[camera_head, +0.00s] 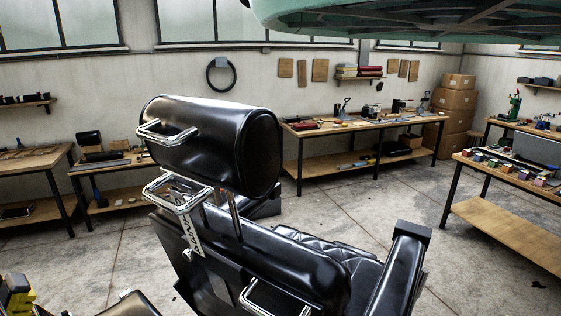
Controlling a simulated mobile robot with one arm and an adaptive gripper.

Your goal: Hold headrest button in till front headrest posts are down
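The black padded headrest (205,140) of the barber chair is raised above the backrest (290,255), with a gap between them. Chrome posts (234,214) show in that gap, so the headrest stands up on them. A chrome loop handle (165,133) is on the back of the headrest. Another chrome bracket (172,190) sits below it, with a pale lettered plate (187,226) hanging down the back. I cannot make out the headrest button. My gripper is not in view.
A chrome bar (270,300) juts from the lower backrest. The armrest (405,262) is to the right. A green-rimmed structure (400,18) hangs overhead. A yellow and black object (17,292) is at the lower left. Workbenches (365,124) line the walls; the floor between is mostly clear.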

